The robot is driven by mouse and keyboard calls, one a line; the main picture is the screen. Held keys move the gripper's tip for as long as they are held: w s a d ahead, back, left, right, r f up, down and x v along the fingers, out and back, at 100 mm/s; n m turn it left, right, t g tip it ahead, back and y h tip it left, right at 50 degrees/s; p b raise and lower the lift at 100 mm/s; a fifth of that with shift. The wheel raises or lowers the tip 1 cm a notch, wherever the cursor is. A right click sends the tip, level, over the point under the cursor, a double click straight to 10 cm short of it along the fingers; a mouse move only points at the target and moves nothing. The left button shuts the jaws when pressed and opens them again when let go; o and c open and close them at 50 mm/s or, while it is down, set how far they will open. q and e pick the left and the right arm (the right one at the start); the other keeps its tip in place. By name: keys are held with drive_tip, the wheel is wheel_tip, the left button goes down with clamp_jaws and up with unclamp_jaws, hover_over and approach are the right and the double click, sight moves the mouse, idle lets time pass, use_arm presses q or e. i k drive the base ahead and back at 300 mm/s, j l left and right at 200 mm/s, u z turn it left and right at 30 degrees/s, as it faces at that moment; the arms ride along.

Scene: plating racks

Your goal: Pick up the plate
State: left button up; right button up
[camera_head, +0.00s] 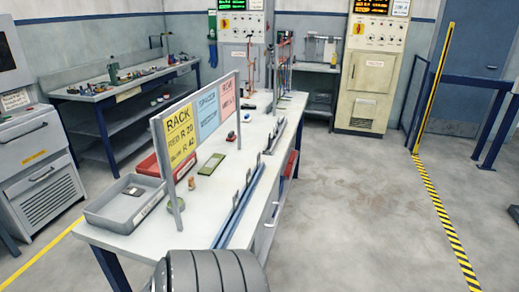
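A flat green rectangular piece (211,166) lies on the white workbench (232,204), to the right of the sign frame. I cannot tell which of these, if either, is the plate. Neither of my grippers shows in the head view. A dark ribbed cylindrical shape fills the bottom edge and hides the near end of the bench.
A sign frame (178,208) with yellow, blue and red panels stands along the bench. A red tray (149,166) is behind it. Blue rails (240,208) run along the bench's right edge. Control cabinets (369,85) stand at the back. The floor at right (350,215) is clear.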

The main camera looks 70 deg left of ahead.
sight(235, 198)
drive_tip(key=i+u, duration=0.2)
drive_tip(key=u, duration=0.3)
drive_tip(key=i+l+u, duration=0.15)
drive_tip(key=u, duration=0.3)
drive_tip(key=i, duration=0.05)
